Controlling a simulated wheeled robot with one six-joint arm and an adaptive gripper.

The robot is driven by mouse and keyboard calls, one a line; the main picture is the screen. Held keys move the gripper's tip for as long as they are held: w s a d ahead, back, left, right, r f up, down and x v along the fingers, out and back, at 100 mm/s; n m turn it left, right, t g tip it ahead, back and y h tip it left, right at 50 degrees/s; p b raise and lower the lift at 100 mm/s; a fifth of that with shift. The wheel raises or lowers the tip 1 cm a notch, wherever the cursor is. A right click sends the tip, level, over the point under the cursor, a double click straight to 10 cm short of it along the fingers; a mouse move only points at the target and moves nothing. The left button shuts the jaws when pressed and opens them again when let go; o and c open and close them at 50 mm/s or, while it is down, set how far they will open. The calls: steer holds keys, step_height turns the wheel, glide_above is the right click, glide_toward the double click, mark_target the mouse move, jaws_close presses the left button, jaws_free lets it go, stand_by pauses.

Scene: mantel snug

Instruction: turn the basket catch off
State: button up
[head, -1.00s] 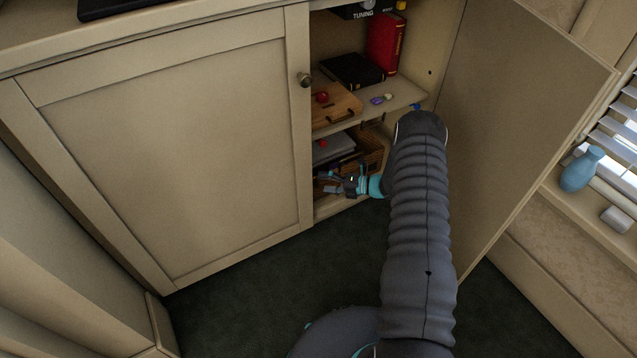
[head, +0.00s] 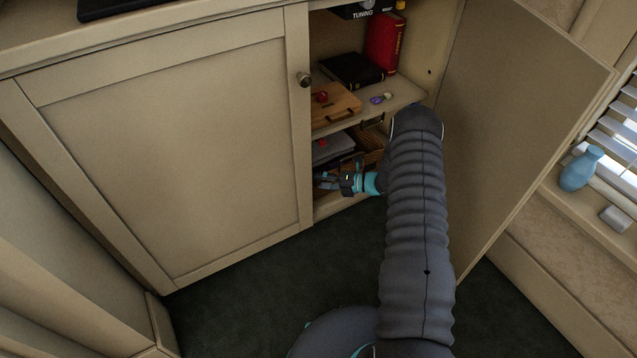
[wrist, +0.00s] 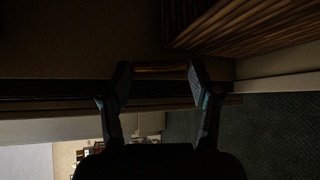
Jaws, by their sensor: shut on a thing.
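The wicker basket (head: 373,158) sits in the lower compartment of the open cupboard, partly hidden by my arm. Its slats also show at the top right of the wrist view (wrist: 245,28). My gripper (head: 326,180) is low at the front of that compartment, left of my arm. In the wrist view my gripper (wrist: 160,80) has its two fingers apart, with a thin brownish bar, which looks like the basket catch (wrist: 160,68), between the tips. The view is dark, so the catch's shape and position are hard to tell.
The upper shelf (head: 402,95) holds a wooden board (head: 338,104), a black book (head: 352,70) and a red book (head: 384,44). A closed door (head: 170,150) stands left and an open door (head: 520,110) right.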

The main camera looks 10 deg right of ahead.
steer(key=shift+r+h, duration=0.1)
steer(key=shift+h, duration=0.2)
steer(key=o, duration=1.2)
steer(key=shift+c, duration=0.2)
steer(key=v, duration=1.2)
steer(key=shift+d, duration=0.1)
